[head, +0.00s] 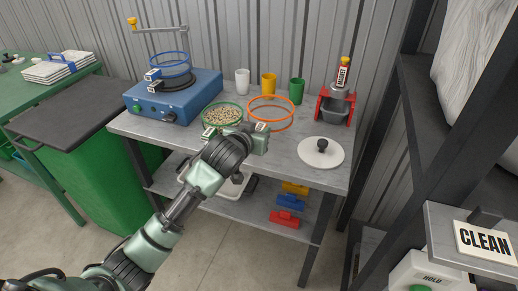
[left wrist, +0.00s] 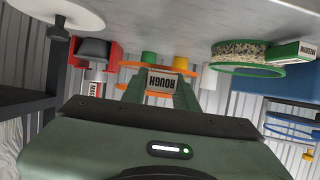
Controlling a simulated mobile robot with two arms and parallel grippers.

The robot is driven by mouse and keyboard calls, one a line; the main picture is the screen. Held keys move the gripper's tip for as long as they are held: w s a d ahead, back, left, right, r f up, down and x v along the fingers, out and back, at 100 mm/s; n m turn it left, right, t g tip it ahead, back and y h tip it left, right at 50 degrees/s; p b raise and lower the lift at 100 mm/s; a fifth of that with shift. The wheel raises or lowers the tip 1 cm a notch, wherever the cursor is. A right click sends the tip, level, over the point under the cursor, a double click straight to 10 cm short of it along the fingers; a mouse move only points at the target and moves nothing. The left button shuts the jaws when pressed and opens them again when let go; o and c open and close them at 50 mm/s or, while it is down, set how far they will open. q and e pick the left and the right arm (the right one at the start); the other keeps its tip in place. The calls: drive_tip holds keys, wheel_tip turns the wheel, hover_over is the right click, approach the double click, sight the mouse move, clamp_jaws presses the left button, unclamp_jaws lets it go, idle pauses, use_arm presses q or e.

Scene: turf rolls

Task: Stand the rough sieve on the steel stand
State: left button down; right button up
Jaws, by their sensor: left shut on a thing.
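The rough sieve is an orange ring (head: 250,113) at the middle of a grey-topped table (head: 185,140). Its tag reading ROUGH (left wrist: 165,82) sits between the fingers of my left gripper (head: 262,130) in the upside-down left wrist view. My left gripper is shut on this tag at the sieve's near side. The orange rim (left wrist: 130,64) also shows there. I cannot tell whether the ring touches the tabletop. I cannot tell for sure which thing is the steel stand; it may be this grey table. My right gripper is not in view.
Left of the sieve, a green sieve of grain (head: 222,116) stands close by. A blue machine (head: 178,98) carries a blue sieve (head: 175,63). White (head: 242,81), yellow (head: 268,83) and green (head: 296,90) cups stand behind. A red device (head: 334,107) and white lid (head: 321,153) are right.

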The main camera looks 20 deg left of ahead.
use_arm(q)
drive_tip(key=shift+f, duration=3.35)
drive_tip(key=shift+f, duration=0.1)
drive_tip(key=c, duration=1.1)
unclamp_jaws()
drive_tip(key=v, duration=1.2)
